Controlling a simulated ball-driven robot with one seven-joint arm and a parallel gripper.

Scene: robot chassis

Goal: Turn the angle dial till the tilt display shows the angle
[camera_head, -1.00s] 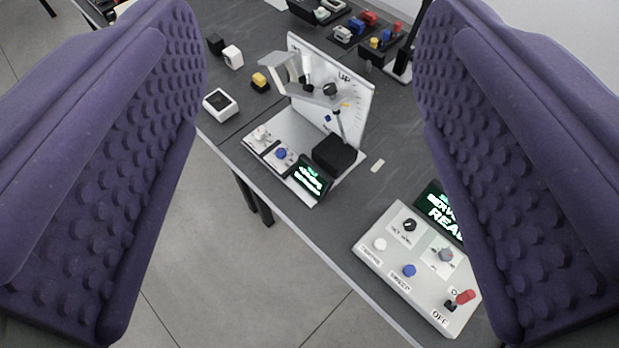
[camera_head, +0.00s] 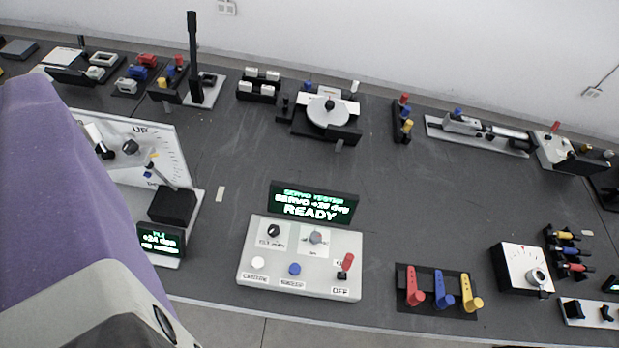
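The white control panel (camera_head: 300,285) stands at the front middle of the bench. A small black dial (camera_head: 274,231) sits at its upper left; its label is too blurred to read surely. A grey knob (camera_head: 316,237) is to its right. The panel's display (camera_head: 313,204) seems to read "SERVO +28 deg" and "READY". The tilt display (camera_head: 161,240) on the left rig seems to read "+34 deg"; its other lines are unclear.
The rig's white board (camera_head: 165,140) and black block (camera_head: 173,206) stand left of the panel. Red, blue and yellow levers (camera_head: 440,295) are to its right. A turntable (camera_head: 328,110) stands behind. Bare dark bench lies between, and the front edge is close.

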